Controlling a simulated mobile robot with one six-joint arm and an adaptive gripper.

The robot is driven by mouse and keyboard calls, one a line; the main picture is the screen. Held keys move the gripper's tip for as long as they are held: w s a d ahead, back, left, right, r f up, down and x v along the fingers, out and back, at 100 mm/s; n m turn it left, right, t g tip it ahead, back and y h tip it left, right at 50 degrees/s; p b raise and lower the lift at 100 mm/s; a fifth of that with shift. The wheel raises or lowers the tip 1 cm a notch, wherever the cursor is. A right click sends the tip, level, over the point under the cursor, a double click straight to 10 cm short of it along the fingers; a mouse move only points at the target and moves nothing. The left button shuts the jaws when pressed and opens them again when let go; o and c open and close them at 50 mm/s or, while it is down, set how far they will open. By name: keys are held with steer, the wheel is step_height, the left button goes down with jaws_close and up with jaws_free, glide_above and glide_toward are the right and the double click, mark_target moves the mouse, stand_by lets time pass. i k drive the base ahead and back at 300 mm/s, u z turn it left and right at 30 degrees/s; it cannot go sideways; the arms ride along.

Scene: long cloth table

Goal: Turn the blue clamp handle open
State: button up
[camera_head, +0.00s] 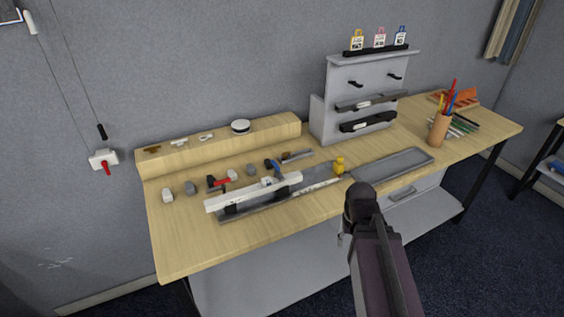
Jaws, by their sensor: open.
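The blue clamp handle (273,167) is small and stands behind the long white bar (252,192), right of its middle. A red clamp handle (217,182) with a dark part sits at the left of the same bar. At this size I cannot tell the exact angle of the blue handle. My dark arm (376,245) rises from the bottom, right of centre, and ends in front of the table edge, apart from the clamps. I cannot make out my gripper's fingers; they are not visible here.
A grey rack (364,100) and a pencil cup (438,130) stand farther right. The table's front left is clear.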

mark_target(276, 169)
steer(key=z, duration=0.15)
steer(key=k, duration=0.95)
steer(key=u, duration=0.45)
steer(key=i, duration=1)
steer(key=u, duration=0.05)
